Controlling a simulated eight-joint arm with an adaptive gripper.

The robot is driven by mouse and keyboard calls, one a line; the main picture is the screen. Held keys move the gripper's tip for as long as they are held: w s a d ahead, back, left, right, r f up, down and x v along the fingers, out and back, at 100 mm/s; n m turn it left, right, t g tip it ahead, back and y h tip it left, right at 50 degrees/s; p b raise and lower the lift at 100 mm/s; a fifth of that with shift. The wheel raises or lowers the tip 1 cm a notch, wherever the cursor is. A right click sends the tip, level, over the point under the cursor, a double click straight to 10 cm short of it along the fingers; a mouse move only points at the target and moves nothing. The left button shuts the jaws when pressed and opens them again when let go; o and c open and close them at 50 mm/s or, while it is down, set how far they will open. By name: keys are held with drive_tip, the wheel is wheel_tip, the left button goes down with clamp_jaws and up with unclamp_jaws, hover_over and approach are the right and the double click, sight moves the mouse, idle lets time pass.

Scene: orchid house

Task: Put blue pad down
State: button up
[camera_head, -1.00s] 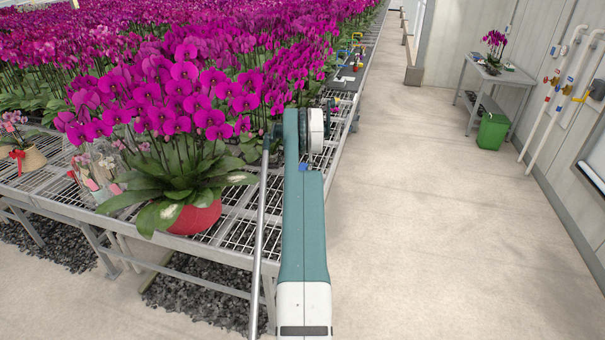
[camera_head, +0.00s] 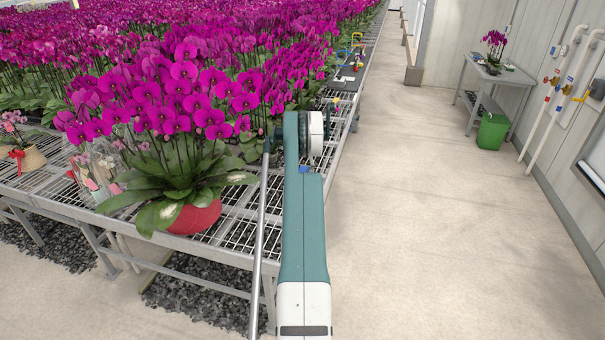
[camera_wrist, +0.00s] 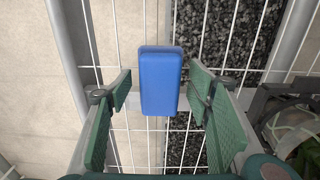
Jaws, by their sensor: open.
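The blue pad (camera_wrist: 160,82), a rounded block, shows in the wrist view over the wire mesh of a bench. My gripper (camera_wrist: 161,92) is open, with one green-padded finger on each side of the pad. A gap shows between the pad and each finger, so neither is seen to touch it. The pad appears to rest on the mesh, though its underside is hidden.
The bench (camera_head: 240,226) holds dense purple orchids (camera_head: 185,90) and a red pot (camera_head: 195,217) left of my arm. Tools and small coloured items (camera_head: 350,65) lie farther along its right edge. The aisle floor (camera_head: 430,220) is clear. A side table (camera_head: 500,76) and green bin (camera_head: 492,131) stand right.

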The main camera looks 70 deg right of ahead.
drive_tip(key=shift+r, duration=0.2)
wheel_tip(320, 180, up, 12)
drive_tip(key=p, duration=0.1)
idle(0.6)
idle(0.6)
idle(0.4)
